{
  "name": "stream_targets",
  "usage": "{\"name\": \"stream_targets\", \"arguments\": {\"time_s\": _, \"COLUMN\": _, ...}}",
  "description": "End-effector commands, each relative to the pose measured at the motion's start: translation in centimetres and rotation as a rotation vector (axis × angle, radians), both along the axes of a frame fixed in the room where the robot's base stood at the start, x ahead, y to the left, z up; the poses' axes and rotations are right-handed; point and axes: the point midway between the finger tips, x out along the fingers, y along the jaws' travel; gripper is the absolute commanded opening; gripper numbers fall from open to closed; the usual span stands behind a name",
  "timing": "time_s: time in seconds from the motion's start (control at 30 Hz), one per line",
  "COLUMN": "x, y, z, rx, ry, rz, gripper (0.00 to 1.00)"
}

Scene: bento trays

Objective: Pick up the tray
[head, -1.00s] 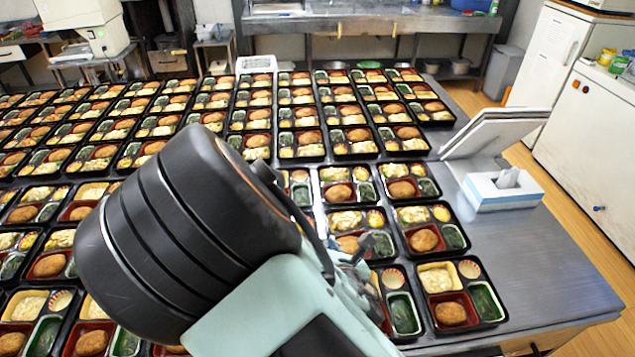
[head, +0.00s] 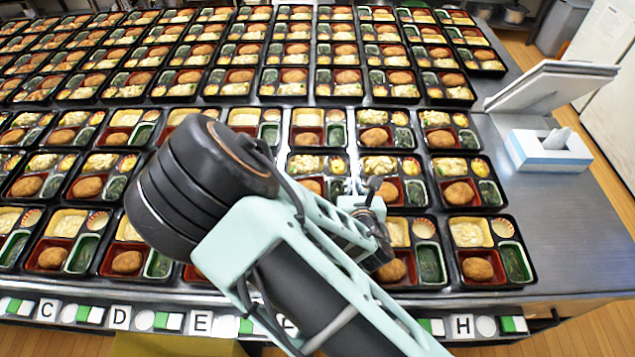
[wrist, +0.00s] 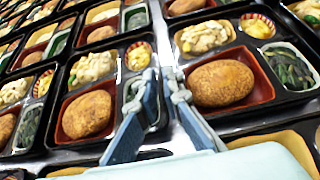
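Black bento trays stand in rows on a metal table; each holds a breaded patty in a red section, a pale side dish and greens. In the head view my gripper (head: 372,212) is over the right part of the near rows, and its fingertips are hard to make out there. In the wrist view the gripper (wrist: 159,80) has its two blue-grey fingers apart, with a strip of bare metal between the tips. One tray (wrist: 284,99) lies right of the fingers and another tray (wrist: 64,82) lies left. Nothing is held. Contact with a tray rim cannot be told.
Lettered cards, including H (head: 462,325), line the table's front edge. A tissue box (head: 550,152) and a propped white board (head: 545,87) stand at the right. The metal table (head: 585,235) is bare near its right end. Trays are packed closely elsewhere.

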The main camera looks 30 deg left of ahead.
Motion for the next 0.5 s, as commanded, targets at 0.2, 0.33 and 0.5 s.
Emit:
{"name": "stream_targets", "arguments": {"time_s": 0.2, "x": 2.3, "y": 1.3, "z": -1.5, "rx": 0.000, "ry": -0.001, "rz": -0.002, "gripper": 0.07}}
{"name": "stream_targets", "arguments": {"time_s": 0.33, "x": 3.2, "y": 1.9, "z": -2.1, "rx": 0.001, "ry": 0.000, "rz": 0.000, "gripper": 0.07}}
{"name": "stream_targets", "arguments": {"time_s": 0.5, "x": 3.5, "y": 2.0, "z": -2.4, "rx": 0.001, "ry": 0.000, "rz": 0.000, "gripper": 0.07}}
